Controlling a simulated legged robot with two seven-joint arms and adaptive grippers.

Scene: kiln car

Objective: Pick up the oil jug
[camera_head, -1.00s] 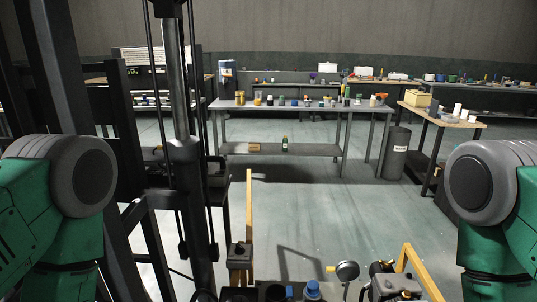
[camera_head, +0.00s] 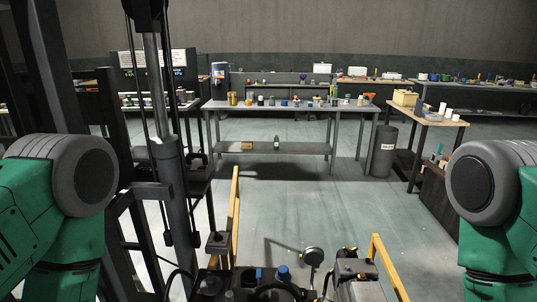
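I cannot make out the oil jug for certain. A small dark green bottle with a pale label (camera_head: 277,143) stands upright on the lower shelf of the grey workbench (camera_head: 221,106) in the middle distance. Several small jars, cans and bottles stand along the bench top, too small to tell apart. My two green arms show only at the left and right edges of the head view. Neither gripper is in view.
A gauge (camera_head: 313,257), blue-capped equipment (camera_head: 283,274) and yellow rails (camera_head: 234,215) fill the near foreground. A dark steel frame stands at left. A grey bin (camera_head: 383,151) and a side table (camera_head: 428,115) stand at right. Open floor (camera_head: 290,205) lies before the bench.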

